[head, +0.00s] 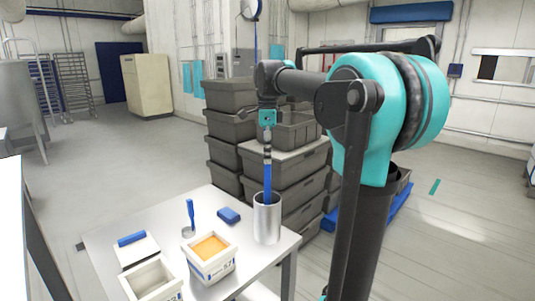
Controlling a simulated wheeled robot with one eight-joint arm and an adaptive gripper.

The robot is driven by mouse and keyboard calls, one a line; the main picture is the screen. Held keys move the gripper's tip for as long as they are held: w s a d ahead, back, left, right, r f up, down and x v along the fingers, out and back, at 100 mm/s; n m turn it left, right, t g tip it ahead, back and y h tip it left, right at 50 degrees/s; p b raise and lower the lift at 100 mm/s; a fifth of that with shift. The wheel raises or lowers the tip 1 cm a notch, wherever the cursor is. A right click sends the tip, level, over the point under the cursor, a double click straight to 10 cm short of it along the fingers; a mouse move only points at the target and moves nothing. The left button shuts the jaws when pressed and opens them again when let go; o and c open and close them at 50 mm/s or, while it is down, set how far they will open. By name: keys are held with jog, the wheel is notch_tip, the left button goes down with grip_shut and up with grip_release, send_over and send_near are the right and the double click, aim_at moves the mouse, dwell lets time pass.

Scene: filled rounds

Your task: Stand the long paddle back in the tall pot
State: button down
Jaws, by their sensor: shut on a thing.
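The tall pot (267,222) is a shiny metal cylinder standing upright on the near table's right side. The long paddle (267,181) is a blue shaft, upright. My gripper (267,157) points down above the pot and is shut on the paddle's upper part. The paddle's lower end meets the pot's mouth and seems to be inside the rim. How deep it reaches is hidden by the pot's wall.
The table (110,243) also holds a white tub with orange contents (226,262), an empty-looking white tub (152,282), a blue block (229,215), a blue-handled tool (190,214) and a blue-handled scraper (132,240). Stacked grey crates (228,155) stand close behind the pot.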

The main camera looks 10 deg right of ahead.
jog(key=shift+f, duration=0.9)
jog(key=c, duration=1.3)
grip_release()
jog(key=shift+r, duration=0.1)
notch_tip(320, 180, up, 12)
jog(key=shift+f, duration=0.1)
